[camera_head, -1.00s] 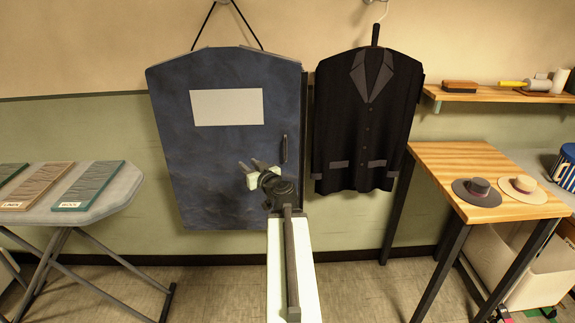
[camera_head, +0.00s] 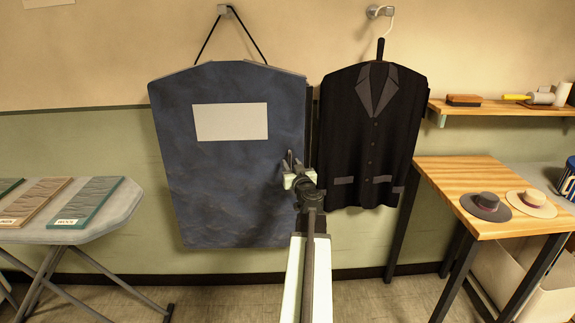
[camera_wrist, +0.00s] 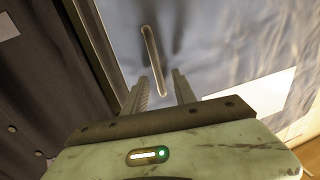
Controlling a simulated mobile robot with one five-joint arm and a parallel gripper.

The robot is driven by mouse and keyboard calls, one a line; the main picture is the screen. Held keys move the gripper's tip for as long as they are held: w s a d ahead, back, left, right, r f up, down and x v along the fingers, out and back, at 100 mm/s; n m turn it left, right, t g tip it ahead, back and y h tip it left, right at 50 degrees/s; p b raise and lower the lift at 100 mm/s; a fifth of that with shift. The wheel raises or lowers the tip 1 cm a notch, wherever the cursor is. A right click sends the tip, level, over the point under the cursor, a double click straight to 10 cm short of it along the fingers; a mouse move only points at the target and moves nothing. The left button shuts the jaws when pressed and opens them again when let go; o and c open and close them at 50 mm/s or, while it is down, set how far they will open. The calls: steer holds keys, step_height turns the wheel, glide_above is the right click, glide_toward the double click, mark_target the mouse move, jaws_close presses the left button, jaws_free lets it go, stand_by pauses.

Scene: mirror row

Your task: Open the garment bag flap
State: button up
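The dark blue garment bag (camera_head: 225,185) hangs on the wall with its front flap closed, a blank white label (camera_head: 231,122) near the top. A thin vertical pull handle (camera_wrist: 153,58) sits near the flap's right edge; in the head view my gripper partly hides it. My gripper (camera_head: 290,163) is in front of the handle. In the wrist view my gripper (camera_wrist: 161,80) is open, its two fingers apart, with the handle's near end showing between the fingertips. I cannot tell whether the fingers touch the handle or the flap.
A black jacket (camera_head: 368,135) hangs close to the bag's right. A wooden table (camera_head: 465,180) with two hats stands at the right, under a small shelf (camera_head: 500,108). An ironing board (camera_head: 110,215) with several fabric boards stands at the left.

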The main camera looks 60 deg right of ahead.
jaws_close()
stand_by(1.4)
